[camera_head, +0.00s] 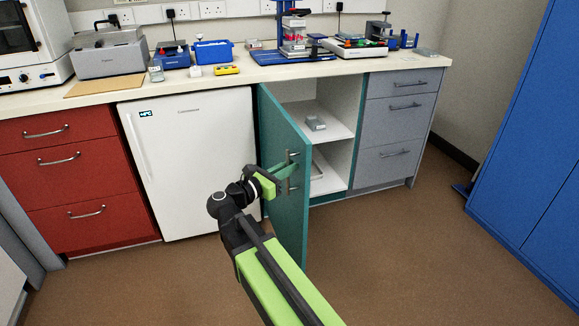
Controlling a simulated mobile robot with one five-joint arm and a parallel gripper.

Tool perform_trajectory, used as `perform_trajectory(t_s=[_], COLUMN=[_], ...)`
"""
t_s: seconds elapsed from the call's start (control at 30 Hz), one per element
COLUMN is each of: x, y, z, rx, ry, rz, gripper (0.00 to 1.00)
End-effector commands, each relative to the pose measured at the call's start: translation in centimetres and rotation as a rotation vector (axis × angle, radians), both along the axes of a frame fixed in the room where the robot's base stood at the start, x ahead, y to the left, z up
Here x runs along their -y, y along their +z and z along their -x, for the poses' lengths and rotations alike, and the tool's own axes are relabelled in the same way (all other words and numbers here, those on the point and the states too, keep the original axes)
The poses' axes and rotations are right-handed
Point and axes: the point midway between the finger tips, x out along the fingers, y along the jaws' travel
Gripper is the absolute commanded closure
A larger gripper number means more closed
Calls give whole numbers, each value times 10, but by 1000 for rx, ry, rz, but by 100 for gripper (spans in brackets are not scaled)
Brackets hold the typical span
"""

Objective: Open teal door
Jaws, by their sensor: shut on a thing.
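The teal door (287,131) stands open, swung out into the room from its left side. Its outer face shows, with a vertical metal handle (291,157) near the free edge. My gripper (283,172) reaches the handle from the left and is shut on it. The fingertips partly cover the middle of the handle. Behind the door, the white cupboard inside (340,118) is visible, with a small grey item (316,123) on its shelf.
A white fridge (190,165) stands left of the door and red drawers (75,210) farther left. Grey drawers (400,130) are to the right. A blue cabinet (530,140) stands at far right. Brown floor (410,255) in front is clear. Lab equipment lines the worktop (240,78).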

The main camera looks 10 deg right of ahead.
Motion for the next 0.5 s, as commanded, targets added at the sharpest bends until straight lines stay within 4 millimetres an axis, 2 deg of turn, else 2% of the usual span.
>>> perform_trajectory(t_s=[0.37,0.4,0.5], x=[3,3,4], y=[2,2,2], z=[-3,-3,-3], rx=[4,4,3], ry=[3,3,1], rz=[5,5,4], gripper=[100,87,74])
